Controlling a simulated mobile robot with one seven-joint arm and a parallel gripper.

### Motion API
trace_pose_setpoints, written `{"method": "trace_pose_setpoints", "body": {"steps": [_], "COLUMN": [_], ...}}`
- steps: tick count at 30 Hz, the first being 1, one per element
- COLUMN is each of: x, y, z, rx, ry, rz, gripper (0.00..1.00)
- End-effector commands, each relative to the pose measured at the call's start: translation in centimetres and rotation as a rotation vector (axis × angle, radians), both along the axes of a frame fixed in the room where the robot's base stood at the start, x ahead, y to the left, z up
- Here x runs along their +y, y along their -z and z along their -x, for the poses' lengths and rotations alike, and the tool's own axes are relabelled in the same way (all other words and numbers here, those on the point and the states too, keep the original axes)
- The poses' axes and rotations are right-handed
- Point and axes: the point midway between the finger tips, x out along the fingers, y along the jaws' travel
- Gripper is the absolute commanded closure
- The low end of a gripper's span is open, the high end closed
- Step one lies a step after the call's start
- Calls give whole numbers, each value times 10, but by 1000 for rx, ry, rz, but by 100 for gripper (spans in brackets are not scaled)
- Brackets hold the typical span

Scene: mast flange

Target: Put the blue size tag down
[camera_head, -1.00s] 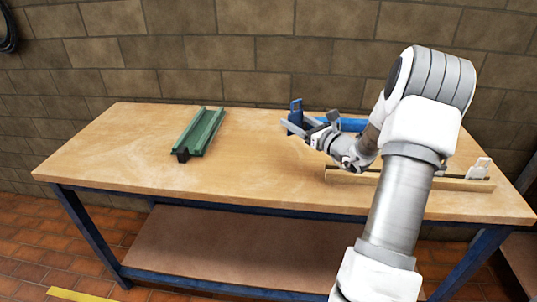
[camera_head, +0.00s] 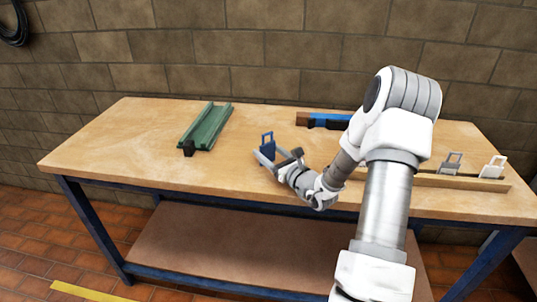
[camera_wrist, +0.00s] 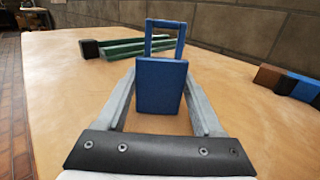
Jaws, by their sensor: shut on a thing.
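The blue size tag (camera_head: 267,148) is a flat blue plate with an open loop handle on top. It stands upright between the fingers of my gripper (camera_head: 270,159) over the middle of the workbench in the head view. In the wrist view the blue size tag (camera_wrist: 161,85) is upright between the two grey fingers of my gripper (camera_wrist: 162,100), handle up. My gripper is shut on it. Whether the tag's lower edge touches the bench top is hard to tell.
A green channel (camera_head: 207,128) with a dark end block lies left on the workbench (camera_head: 120,150). A blue and brown bar (camera_head: 325,121) lies at the back. A wooden rack (camera_head: 430,181) at right holds a grey tag (camera_head: 451,164) and a white tag (camera_head: 492,167).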

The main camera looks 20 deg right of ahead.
Motion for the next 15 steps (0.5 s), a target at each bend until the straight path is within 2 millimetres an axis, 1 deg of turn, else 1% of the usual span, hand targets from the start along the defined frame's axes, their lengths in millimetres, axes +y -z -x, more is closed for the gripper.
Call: {"method": "trace_pose_setpoints", "body": {"steps": [6, 11, 12, 14, 15], "x": [0, 0, 0, 0, 0], "y": [0, 5, 3, 3, 3], "z": [0, 0, 0, 0, 0], "rx": [-2, -2, -2, -2, -2], "ry": [0, 0, 0, 0, 0], "rz": [2, 2, 2, 2, 2], "gripper": [87, 87, 24, 14, 6]}}
